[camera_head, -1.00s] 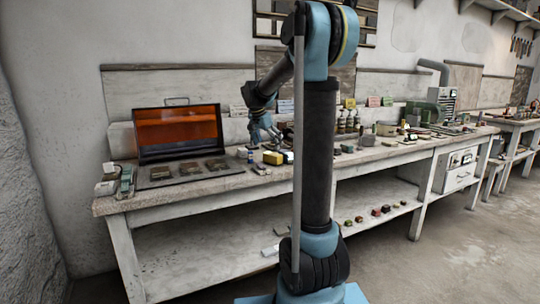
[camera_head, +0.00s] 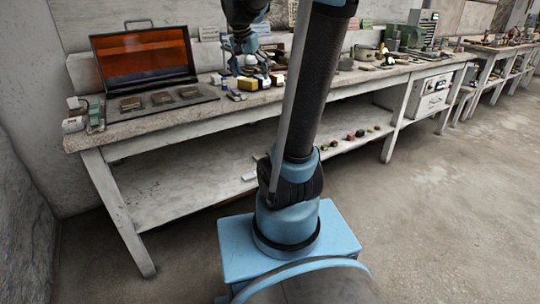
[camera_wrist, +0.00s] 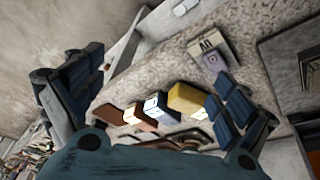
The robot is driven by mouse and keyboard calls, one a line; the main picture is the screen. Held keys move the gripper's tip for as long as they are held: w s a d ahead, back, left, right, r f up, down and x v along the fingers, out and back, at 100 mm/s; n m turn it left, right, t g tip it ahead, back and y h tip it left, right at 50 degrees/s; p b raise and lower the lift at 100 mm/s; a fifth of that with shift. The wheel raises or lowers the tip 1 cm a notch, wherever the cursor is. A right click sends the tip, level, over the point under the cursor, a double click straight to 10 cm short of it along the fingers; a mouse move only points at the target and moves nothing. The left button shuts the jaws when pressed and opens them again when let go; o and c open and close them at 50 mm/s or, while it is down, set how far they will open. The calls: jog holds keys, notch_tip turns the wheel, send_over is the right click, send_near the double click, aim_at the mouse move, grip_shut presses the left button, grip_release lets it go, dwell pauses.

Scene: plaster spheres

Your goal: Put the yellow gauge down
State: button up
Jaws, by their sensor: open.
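The yellow gauge (camera_head: 247,84) is a small block lying on the bench top (camera_head: 170,118), to the right of the open case. In the wrist view the yellow gauge (camera_wrist: 186,99) sits between my spread fingers, closer to the right one. My gripper (camera_head: 243,67) is open and points down just above and behind the yellow gauge; in the wrist view my gripper (camera_wrist: 154,88) holds nothing. Whether a finger touches the gauge I cannot tell. A white-faced block (camera_wrist: 156,106) lies beside the gauge in the wrist view.
The open case with an orange lid (camera_head: 145,55) stands to the left, with a dark tray (camera_head: 165,99) of metal pieces before it. Small pale and dark items (camera_wrist: 212,60) lie near the gauge. Several coloured blocks rest on the lower shelf (camera_head: 200,165). The floor in front is clear.

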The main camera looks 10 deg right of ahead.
jog(key=s+f+n+y, duration=0.1)
jog(key=s+f+n, duration=0.2)
jog(key=s+f, duration=0.7)
jog(key=s+f+n+y, duration=0.1)
jog(key=s+f+n, duration=0.3)
jog(key=s+f, duration=0.5)
jog(key=s, duration=0.9)
jog(key=shift+s+d+f, duration=0.15)
jog(key=shift+d+f, duration=0.1)
jog(key=shift+f, duration=0.15)
jog(key=shift+w+f, duration=0.2)
jog(key=shift+w, duration=0.25)
